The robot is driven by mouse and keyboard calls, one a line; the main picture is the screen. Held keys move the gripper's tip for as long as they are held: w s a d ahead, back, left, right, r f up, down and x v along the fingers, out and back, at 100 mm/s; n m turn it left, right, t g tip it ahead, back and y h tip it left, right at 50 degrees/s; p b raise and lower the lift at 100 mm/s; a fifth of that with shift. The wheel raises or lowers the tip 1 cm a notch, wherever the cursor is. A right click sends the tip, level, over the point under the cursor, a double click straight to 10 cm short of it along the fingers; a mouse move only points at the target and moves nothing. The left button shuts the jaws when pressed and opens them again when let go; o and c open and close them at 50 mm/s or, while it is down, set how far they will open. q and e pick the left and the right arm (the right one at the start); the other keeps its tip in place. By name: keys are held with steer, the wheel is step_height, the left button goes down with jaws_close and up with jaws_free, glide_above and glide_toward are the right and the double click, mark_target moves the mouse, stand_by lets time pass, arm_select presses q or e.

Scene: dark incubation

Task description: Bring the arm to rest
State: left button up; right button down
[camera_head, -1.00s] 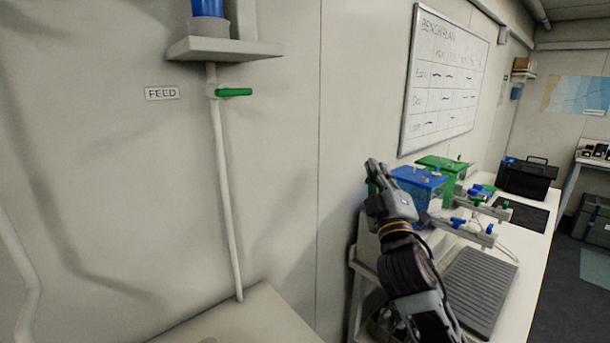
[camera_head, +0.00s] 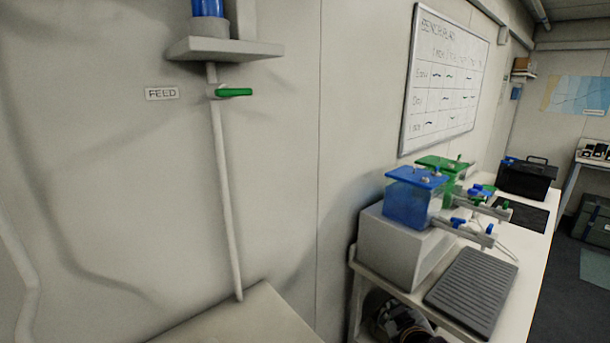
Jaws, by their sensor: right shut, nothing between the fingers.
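My right gripper (camera_head: 388,312) is low at the bottom edge of the head view, in front of the bench's lower opening. Only a dark, partly cut-off part of it and its wrist shows there. It is shut and empty, and apart from the things on the bench. My left arm and gripper are not in view.
A white bench (camera_head: 520,262) runs along the right wall. It bears a blue tank (camera_head: 408,205) on a grey block, a green tank (camera_head: 447,180), a ribbed grey tray (camera_head: 472,290) and a black case (camera_head: 527,180). A green-handled feed valve (camera_head: 234,92) is on the left wall.

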steer(key=s+f+m+g+y, duration=0.1)
steer(key=s+f+g, duration=0.3)
steer(key=s+f, duration=0.5)
steer(key=s+f+m+g+y, duration=0.15)
steer(key=s+f+g, duration=0.25)
steer(key=s+f, duration=0.55)
steer(key=s+f+g, duration=0.1)
steer(key=s+f, duration=0.1)
steer(key=f, duration=1.3)
steer(key=s+f+g, duration=0.1)
steer(key=s+f, duration=0.2)
steer(key=f, duration=1.3)
steer(key=s+d+f, duration=0.2)
steer(key=s+f, duration=0.7)
steer(key=s, duration=0.1)
steer(key=s+d+f+h, duration=0.1)
steer(key=s+d+f, duration=0.2)
steer(key=s+f, duration=0.7)
steer(key=shift+s+g, duration=0.4)
steer(key=shift+s, duration=0.2)
steer(key=shift+d, duration=0.2)
